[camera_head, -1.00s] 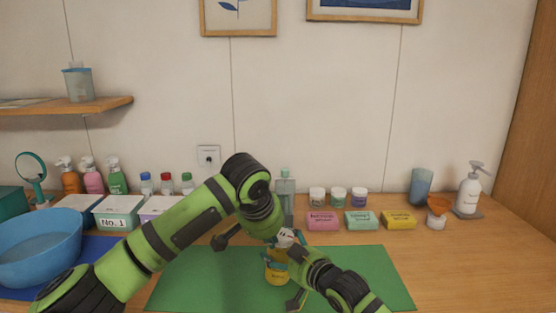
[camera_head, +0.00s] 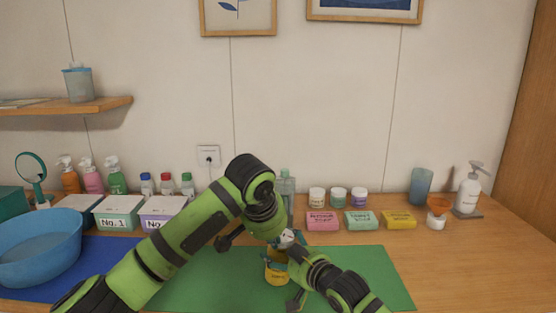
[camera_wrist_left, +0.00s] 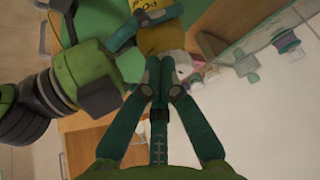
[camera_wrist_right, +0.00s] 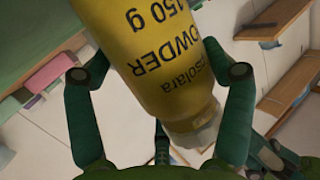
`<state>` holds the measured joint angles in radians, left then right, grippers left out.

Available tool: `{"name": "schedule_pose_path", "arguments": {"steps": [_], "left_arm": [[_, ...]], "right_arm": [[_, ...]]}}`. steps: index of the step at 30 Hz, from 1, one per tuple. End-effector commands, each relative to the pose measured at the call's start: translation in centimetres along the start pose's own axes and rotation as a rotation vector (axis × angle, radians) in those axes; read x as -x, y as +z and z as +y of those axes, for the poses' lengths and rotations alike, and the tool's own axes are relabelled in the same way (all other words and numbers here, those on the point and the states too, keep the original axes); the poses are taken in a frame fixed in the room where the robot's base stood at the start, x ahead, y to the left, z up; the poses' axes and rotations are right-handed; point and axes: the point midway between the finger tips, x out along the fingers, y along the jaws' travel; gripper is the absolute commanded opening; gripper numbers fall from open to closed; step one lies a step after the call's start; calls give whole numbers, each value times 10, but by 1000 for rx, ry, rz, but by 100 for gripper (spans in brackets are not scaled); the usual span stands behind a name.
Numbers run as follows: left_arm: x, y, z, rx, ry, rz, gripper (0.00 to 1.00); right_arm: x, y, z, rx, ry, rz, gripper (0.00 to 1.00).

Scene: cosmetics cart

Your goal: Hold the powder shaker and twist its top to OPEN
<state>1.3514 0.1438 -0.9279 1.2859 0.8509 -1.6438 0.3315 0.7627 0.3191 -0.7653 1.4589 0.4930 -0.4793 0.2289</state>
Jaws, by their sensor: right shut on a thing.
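The yellow powder shaker (camera_head: 277,272) is above the green mat, partly hidden by my arms. My right gripper (camera_wrist_right: 158,75) is shut around its yellow body (camera_wrist_right: 155,55), one finger each side. The pale top (camera_wrist_right: 197,133) points down-right in the right wrist view. My left gripper (camera_head: 285,240) is at the shaker's upper end. In the left wrist view its two fingers (camera_wrist_left: 159,62) are together, by the shaker's yellow shoulder (camera_wrist_left: 160,40). A white part, apparently the top (camera_wrist_left: 183,65), shows beside these fingertips. I see nothing between them.
The green mat (camera_head: 370,270) has free room at right. Behind it are pink (camera_head: 322,220), teal (camera_head: 361,220) and yellow (camera_head: 398,220) soap boxes and small jars. A blue bowl (camera_head: 40,250) and white labelled boxes (camera_head: 118,213) stand left. A pump bottle (camera_head: 469,190) stands right.

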Motion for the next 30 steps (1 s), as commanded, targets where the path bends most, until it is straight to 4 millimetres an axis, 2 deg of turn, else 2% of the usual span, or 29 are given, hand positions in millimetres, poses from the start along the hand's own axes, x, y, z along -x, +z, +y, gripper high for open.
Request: {"name": "schedule_pose_path", "arguments": {"steps": [1, 22, 30], "left_arm": [[-6, 4, 7, -7, 13, -10, 0], [-1, 11, 7, -7, 12, -14, 0], [25, -4, 5, -4, 8, -6, 0]], "right_arm": [[-1, 2, -8, -3, -14, -1, 46], [-1, 0, -8, -6, -14, 2, 46], [-1, 1, -4, -4, -6, -1, 46]]}}
